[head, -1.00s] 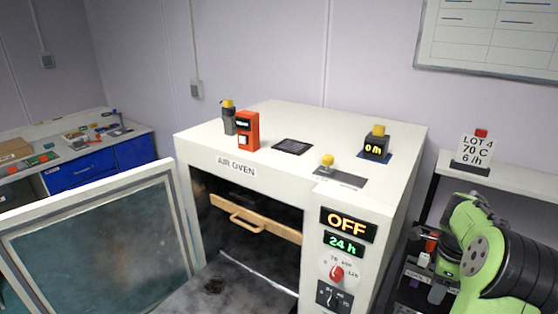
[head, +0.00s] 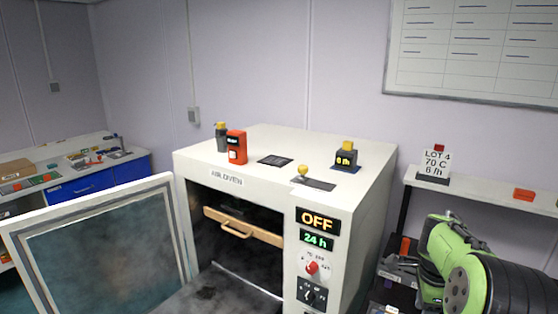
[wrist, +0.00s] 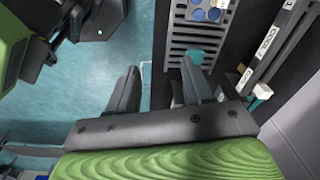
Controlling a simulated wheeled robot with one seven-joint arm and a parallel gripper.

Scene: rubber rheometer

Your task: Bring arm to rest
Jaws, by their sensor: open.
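My green arm (head: 450,265) is folded at the lower right of the head view, in front of the shelf rack and to the right of the oven. My gripper is outside the head view. In the wrist view my gripper (wrist: 160,82) has its two grey fingers apart, with nothing between them. It hangs over the teal floor (wrist: 80,100) and the edge of a dark slatted rack (wrist: 187,42). The air oven (head: 330,200) stands with its door (head: 100,250) open to the left, and its display reads OFF and 24 h.
A wooden rack with a handle (head: 240,226) sits inside the oven. A shelf (head: 480,190) bears a LOT 4 sign (head: 436,162).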

